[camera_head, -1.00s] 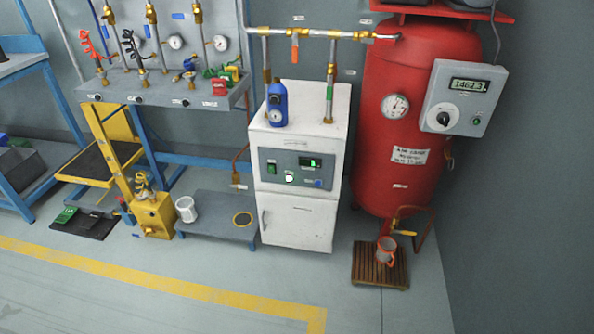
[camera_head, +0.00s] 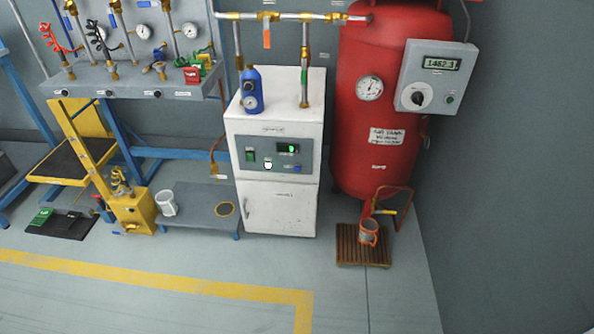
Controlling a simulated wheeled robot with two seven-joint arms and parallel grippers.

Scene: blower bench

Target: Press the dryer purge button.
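The dryer appears to be the white cabinet (camera_head: 279,208) standing on the floor at the middle of the head view. Its grey control panel (camera_head: 272,171) faces me. The panel has a green switch (camera_head: 250,155) at left, a round white button (camera_head: 268,164) near the middle, a small lit green display (camera_head: 287,148) and a small blue button (camera_head: 297,168) at right. The panel labels are too small to read, so I cannot tell which button is purge. Nothing covers the panel. Neither of my grippers is in view.
A blue bottle-like device (camera_head: 251,92) and pipes stand on the cabinet. The red tank (camera_head: 380,110) is close on its right, with a cup (camera_head: 368,232) on a wooden slat mat (camera_head: 345,252). A low grey platform (camera_head: 200,205) is at left. The floor in front is clear.

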